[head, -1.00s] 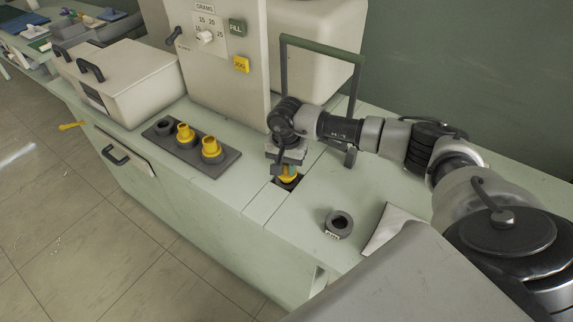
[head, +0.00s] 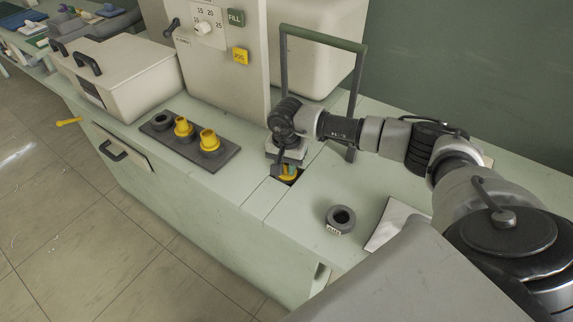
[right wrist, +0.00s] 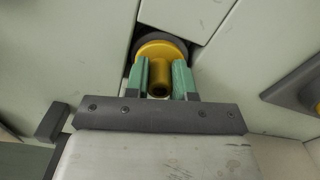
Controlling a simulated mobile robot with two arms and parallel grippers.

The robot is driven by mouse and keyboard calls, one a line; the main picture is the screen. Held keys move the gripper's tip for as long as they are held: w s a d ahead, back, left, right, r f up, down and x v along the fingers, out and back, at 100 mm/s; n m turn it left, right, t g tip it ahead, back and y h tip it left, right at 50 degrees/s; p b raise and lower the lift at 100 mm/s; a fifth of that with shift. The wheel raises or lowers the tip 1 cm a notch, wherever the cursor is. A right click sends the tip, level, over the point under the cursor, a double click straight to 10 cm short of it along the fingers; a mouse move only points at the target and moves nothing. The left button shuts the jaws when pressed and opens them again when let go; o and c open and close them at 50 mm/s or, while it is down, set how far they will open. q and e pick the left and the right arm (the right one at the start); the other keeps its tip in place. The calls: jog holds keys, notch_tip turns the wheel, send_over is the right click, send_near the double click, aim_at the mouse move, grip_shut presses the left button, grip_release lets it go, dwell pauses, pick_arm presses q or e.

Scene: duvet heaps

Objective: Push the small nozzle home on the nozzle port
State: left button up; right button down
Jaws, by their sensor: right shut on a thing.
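The small yellow nozzle (head: 288,178) is at a dark square opening in the pale green bench top. In the right wrist view the nozzle (right wrist: 160,50) shows a wide round flange and a narrow tube pointing toward the camera. My right gripper (head: 284,168) reaches down over it, its green fingers shut on the tube from both sides. A dark grey ring (right wrist: 179,43), apparently the nozzle port, shows just beyond the flange inside the opening. The flange hides most of it, so I cannot tell whether the nozzle is fully seated. My left gripper is not in view.
A dark rack (head: 222,162) with two larger yellow nozzles (head: 209,141) stands left of the opening. A loose grey ring (head: 341,219) and a white sheet (head: 396,222) lie to the right. A green-topped frame (head: 325,37) stands behind my gripper.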

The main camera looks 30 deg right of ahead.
jog(key=shift+f, duration=0.2)
jog(key=c, duration=0.9)
grip_release()
jog(key=shift+o, duration=0.2)
notch_tip(320, 180, up, 11)
jog(key=shift+f+b, duration=0.1)
jog(key=shift+b, duration=0.5)
